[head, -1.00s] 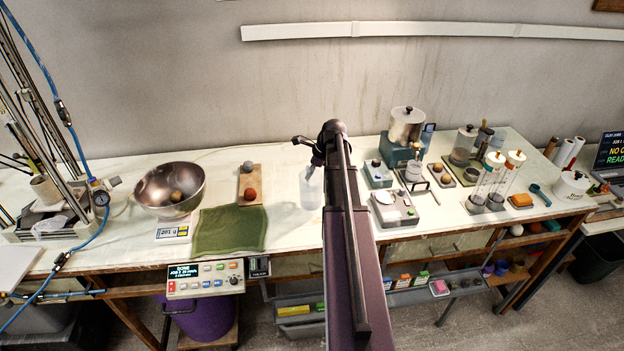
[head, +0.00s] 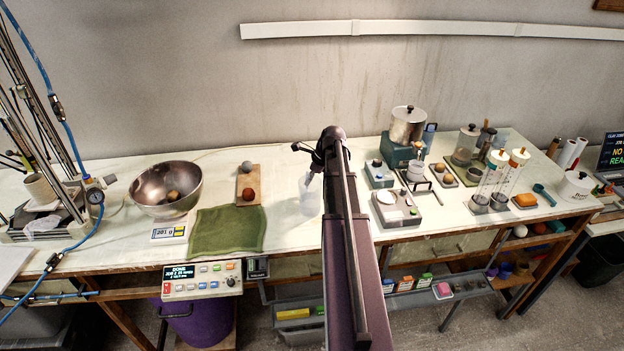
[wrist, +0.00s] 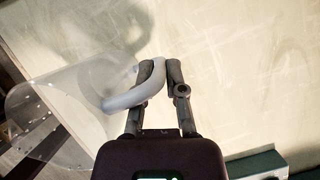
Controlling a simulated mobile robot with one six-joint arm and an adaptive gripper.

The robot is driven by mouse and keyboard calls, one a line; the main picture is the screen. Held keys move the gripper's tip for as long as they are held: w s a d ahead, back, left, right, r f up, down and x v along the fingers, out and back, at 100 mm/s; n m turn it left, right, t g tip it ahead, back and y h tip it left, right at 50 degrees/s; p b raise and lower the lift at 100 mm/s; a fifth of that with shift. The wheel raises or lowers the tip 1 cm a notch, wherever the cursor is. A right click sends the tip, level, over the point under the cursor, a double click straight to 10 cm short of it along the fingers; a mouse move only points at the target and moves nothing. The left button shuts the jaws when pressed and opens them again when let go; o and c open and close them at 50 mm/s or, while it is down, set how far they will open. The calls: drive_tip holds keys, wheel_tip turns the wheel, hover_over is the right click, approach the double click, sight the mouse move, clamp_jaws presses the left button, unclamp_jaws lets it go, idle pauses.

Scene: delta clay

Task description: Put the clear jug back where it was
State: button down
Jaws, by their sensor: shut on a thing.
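The clear jug (head: 309,196) is see-through and stands out faintly against the pale bench top, left of my arm in the head view. In the wrist view the jug (wrist: 62,108) is at the left, with a thick frosted handle (wrist: 125,99). My gripper (wrist: 160,66) is shut on that handle, with one dark finger on each side. In the head view my gripper (head: 317,160) is partly hidden behind my own arm. The jug's base is close to the bench top, but I cannot tell whether it touches.
A green cloth (head: 226,232) and a board (head: 248,188) with two balls lie left of the jug. A steel bowl (head: 150,198) is farther left. A small scale-like device (head: 397,208) and a steel pot (head: 407,125) stand to the right. The bench's front edge is near.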

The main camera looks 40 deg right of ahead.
drive_tip(key=shift+f, duration=0.2)
drive_tip(key=c, duration=0.7)
unclamp_jaws()
drive_tip(key=shift+r, duration=0.25)
drive_tip(key=p+v, duration=1.1)
drive_tip(key=v, duration=0.1)
drive_tip(key=shift+w, duration=0.1)
idle(0.3)
drive_tip(key=shift+a, duration=0.1)
